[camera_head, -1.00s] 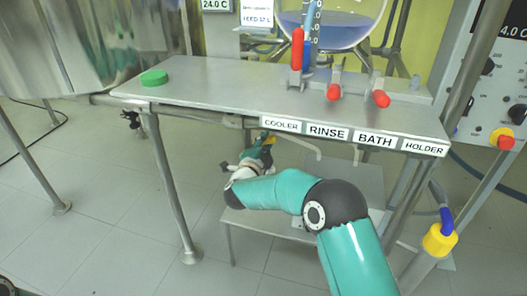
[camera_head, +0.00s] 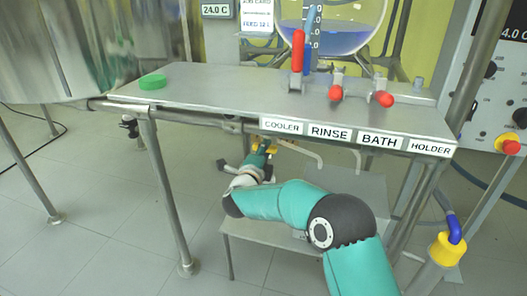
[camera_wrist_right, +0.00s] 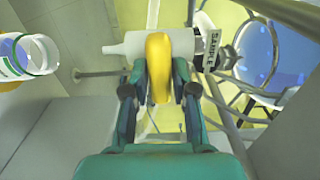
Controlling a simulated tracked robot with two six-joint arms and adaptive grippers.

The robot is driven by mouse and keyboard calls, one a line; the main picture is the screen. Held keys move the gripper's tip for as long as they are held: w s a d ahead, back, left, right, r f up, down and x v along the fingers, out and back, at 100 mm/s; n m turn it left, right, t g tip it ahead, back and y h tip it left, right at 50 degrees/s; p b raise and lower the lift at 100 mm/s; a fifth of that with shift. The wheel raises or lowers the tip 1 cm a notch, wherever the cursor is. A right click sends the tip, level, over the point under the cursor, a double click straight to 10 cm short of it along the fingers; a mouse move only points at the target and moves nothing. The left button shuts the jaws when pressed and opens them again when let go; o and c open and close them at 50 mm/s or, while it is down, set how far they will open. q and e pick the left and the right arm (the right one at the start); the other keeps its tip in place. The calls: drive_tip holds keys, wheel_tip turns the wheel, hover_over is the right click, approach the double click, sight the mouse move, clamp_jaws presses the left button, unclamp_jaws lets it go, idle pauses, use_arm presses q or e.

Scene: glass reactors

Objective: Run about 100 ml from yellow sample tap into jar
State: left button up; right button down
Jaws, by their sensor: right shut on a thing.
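The yellow sample tap handle (camera_wrist_right: 157,66) is between the fingers of my right gripper (camera_wrist_right: 160,88), which is shut on it. A white tap body with a spout (camera_wrist_right: 125,48) lies across behind the handle, beside a SAMPLE label (camera_wrist_right: 208,38). The open jar (camera_wrist_right: 30,56), clear with a white rim and green band, is at the left edge of the wrist view, apart from the spout tip and facing it. I see no stream between them. In the head view my right gripper (camera_head: 263,148) is under the table's front edge; the jar cannot be made out there. My left gripper is not in view.
A round flask of blue liquid (camera_head: 335,38) hangs behind. A lower shelf (camera_head: 265,238) stands beneath. Table legs and a yellow-capped pipe (camera_head: 447,248) flank my arm.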

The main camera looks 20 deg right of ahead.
drive_tip(key=shift+d+f, duration=0.1)
drive_tip(key=shift+f, duration=0.15)
drive_tip(key=c, duration=1)
unclamp_jaws()
drive_tip(key=shift+r, duration=0.1)
drive_tip(key=v, duration=1.2)
